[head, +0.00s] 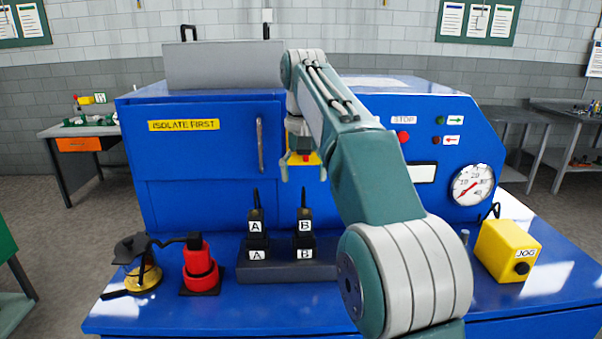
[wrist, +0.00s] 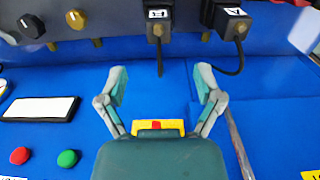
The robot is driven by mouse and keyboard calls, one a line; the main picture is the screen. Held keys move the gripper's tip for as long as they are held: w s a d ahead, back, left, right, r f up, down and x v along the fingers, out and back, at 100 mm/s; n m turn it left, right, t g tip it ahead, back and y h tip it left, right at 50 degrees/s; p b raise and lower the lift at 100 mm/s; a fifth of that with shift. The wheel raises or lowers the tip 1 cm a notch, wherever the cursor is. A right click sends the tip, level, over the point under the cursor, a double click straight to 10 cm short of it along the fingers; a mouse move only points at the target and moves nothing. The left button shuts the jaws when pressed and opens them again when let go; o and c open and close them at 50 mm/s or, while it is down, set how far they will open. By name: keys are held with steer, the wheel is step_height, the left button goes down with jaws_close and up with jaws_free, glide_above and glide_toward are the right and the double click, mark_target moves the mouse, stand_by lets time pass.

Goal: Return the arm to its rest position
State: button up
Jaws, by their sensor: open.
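My arm reaches forward across the right of centre in the head view and bends down at its far end. My gripper (head: 304,170) hangs in front of the blue machine's face, above the plugs marked A (head: 256,226) and B (head: 304,226). In the wrist view the gripper (wrist: 160,82) has its two fingers spread wide, with nothing between the tips. A yellow plate with a red spot (wrist: 146,130) shows behind the gripper's base, partly hidden. The plugs stand upright in a dark base (head: 285,272); my gripper is apart from them.
The blue machine (head: 210,190) has a door handle (head: 260,145) left of my gripper and a gauge (head: 473,185) at right. A red device (head: 200,258) and a yellow JOG box (head: 508,250) stand on the blue bench. A grey panel (head: 224,66) rises on top.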

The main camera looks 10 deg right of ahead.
steer(key=s+f+n+t, duration=0.1)
steer(key=s+f+t, duration=0.2)
steer(key=s, duration=1.1)
steer(key=s+f+n+t, duration=0.1)
steer(key=s+f+t, duration=0.1)
steer(key=s+f, duration=1.1)
steer(key=shift+s+f+t, duration=0.3)
steer(key=shift+s+f, duration=0.1)
steer(key=shift+s, duration=0.15)
